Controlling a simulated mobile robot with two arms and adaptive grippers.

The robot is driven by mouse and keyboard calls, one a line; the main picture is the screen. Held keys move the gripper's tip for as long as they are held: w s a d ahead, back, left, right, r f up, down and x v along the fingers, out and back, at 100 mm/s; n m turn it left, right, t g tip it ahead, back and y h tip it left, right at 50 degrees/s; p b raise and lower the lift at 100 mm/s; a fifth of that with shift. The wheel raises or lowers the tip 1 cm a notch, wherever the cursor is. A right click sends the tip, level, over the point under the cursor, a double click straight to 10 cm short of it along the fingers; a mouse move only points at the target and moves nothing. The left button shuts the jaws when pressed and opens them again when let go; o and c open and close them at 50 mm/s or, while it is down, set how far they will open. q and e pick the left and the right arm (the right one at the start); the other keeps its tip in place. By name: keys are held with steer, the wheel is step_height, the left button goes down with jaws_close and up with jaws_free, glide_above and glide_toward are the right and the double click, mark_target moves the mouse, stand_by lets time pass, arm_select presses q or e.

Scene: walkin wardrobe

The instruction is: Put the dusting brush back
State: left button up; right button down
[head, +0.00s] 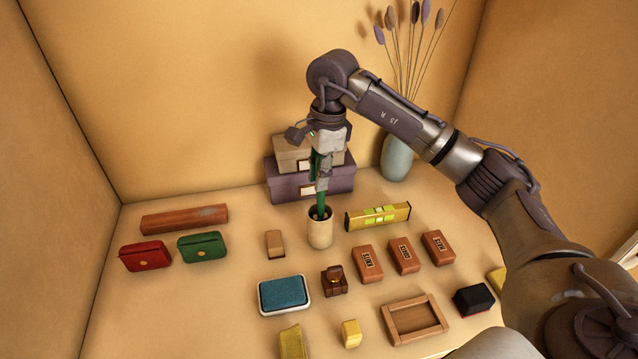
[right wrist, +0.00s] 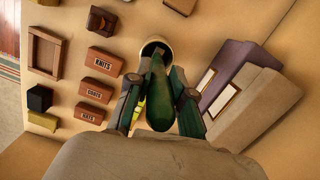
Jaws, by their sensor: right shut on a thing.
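The dusting brush (head: 321,190) is green and upright in the head view. Its lower end is at the mouth of a cream cup (head: 320,232), and it looks partly inside; how deep I cannot tell. My right gripper (head: 322,174) points down above the cup and is shut on the brush. In the right wrist view the green brush (right wrist: 159,95) lies between the two fingers of the gripper (right wrist: 160,100), with the cup's rim (right wrist: 156,43) just beyond. My left gripper is not in view.
Stacked boxes (head: 310,183) stand right behind the cup, and a vase (head: 397,155) is at the back right. A yellow level (head: 378,216) lies close to the cup's right. Labelled brick-red boxes (head: 368,264), a ring box (head: 334,281) and a blue pad (head: 284,296) lie in front.

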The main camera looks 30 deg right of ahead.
mark_target(321, 196)
step_height(321, 196, down, 2)
steer(key=shift+f+p, duration=0.25)
steer(key=shift+p, duration=0.1)
steer(key=shift+f, duration=0.55)
steer(key=c, duration=1)
jaws_free()
steer(key=shift+c, duration=0.2)
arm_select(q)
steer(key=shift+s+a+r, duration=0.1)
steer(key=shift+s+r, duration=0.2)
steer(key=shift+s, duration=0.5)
arm_select(e)
steer(key=shift+r, duration=0.15)
